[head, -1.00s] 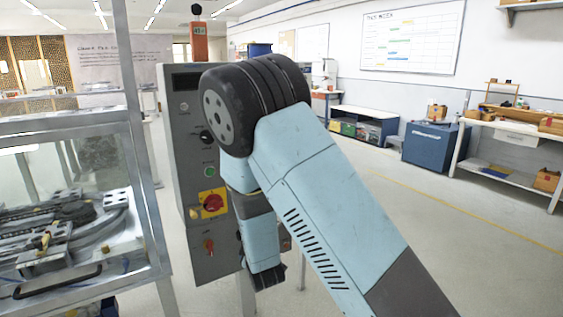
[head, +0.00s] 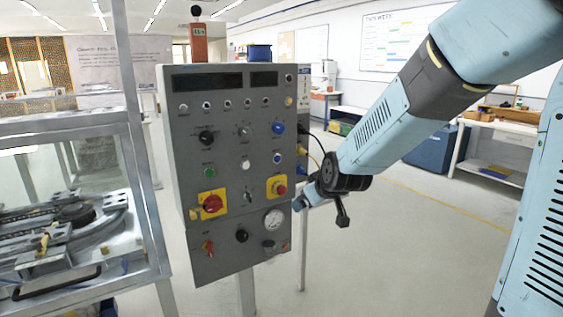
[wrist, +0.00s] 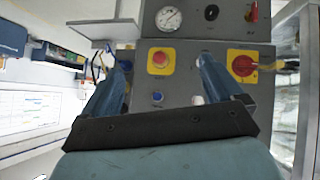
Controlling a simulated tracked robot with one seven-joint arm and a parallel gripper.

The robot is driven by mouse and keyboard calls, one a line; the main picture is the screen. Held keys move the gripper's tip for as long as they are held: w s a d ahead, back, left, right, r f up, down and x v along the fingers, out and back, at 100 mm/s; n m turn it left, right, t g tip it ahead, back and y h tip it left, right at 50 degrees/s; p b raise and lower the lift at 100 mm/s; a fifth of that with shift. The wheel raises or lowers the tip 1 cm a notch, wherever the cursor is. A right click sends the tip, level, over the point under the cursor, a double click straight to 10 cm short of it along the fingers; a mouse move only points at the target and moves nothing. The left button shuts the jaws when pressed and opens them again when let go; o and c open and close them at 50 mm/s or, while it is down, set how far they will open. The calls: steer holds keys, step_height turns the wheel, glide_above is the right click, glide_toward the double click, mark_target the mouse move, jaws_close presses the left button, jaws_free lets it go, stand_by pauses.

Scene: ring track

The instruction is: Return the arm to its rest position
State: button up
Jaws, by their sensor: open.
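My arm comes in from the right in the head view, bent, with its blue-grey links running down and left towards the control panel's right side. My gripper (head: 308,197) is small there, close to the panel's lower right edge and partly hidden by my wrist. In the wrist view my gripper (wrist: 162,60) shows two blue fingers spread wide apart with nothing between them. The grey control panel (head: 224,140) stands upright ahead. It appears upside down in the wrist view (wrist: 185,85), beyond the fingertips. I cannot tell the exact gap to it.
The panel carries a red emergency button (head: 278,187), a red rotary switch (head: 212,203) and a gauge (head: 274,220). A glazed, metal-framed enclosure (head: 70,135) stands at left. A blue cabinet (head: 428,155) and workbench (head: 500,130) are behind my arm. Floor at right is open.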

steer(key=s+d+r+m+g+h, duration=0.1)
steer(key=s+d+r+m, duration=0.1)
steer(key=s+d, duration=0.3)
steer(key=s+d+r+m+g+h, duration=0.1)
steer(key=s+d+r, duration=0.3)
steer(key=s, duration=0.8)
steer(key=s+d+r+m+g, duration=0.1)
steer(key=s+d+r+m, duration=0.3)
steer(key=s, duration=0.5)
steer(key=shift+d+g+h, duration=0.3)
steer(key=shift+d+h, duration=0.1)
steer(key=shift+d, duration=0.65)
